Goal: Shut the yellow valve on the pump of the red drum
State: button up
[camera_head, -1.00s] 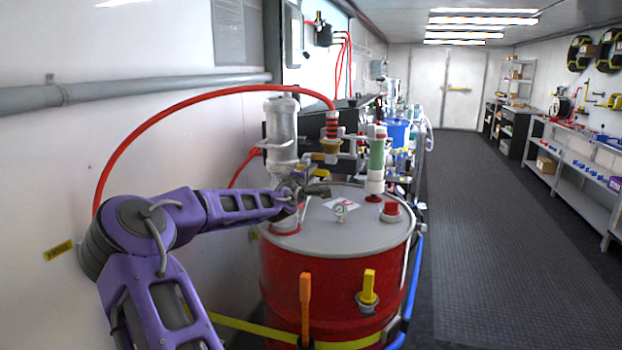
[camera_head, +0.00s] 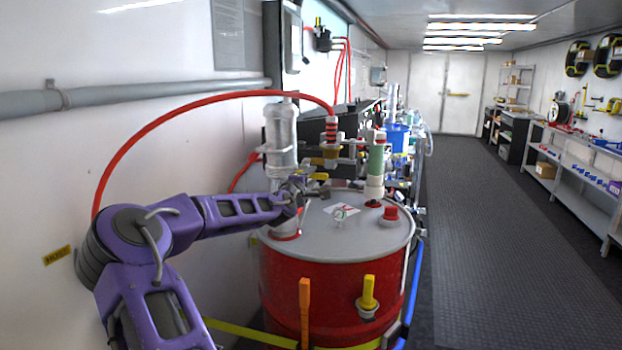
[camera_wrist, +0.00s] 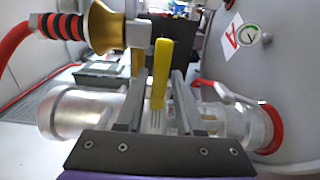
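The red drum (camera_head: 325,290) stands in the middle of the head view, with the silver pump (camera_head: 281,140) rising from its grey lid. My gripper (camera_head: 312,184) is beside the pump, small and partly hidden by my own wrist. The yellow valve (camera_head: 318,176) shows as a small patch beside the gripper. In the wrist view the yellow valve handle (camera_wrist: 160,72) stands lengthwise between the two fingers of my gripper (camera_wrist: 158,85). Gaps show on both sides of the handle, so the fingers are open. The pump body (camera_wrist: 82,112) lies across behind the fingers.
A red hose (camera_head: 190,101) arches from the wall side to a brass fitting (camera_head: 331,151) by the pump. A gauge (camera_head: 340,214) and a red cap (camera_head: 390,213) stand on the lid. Another yellow handle (camera_head: 368,291) is on the drum's front. The aisle (camera_head: 500,220) is clear.

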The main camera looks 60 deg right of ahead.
jog(key=v, duration=1.7)
jog(key=shift+a+b, duration=0.25)
jog(key=shift+b, duration=0.05)
jog(key=shift+r, duration=0.1)
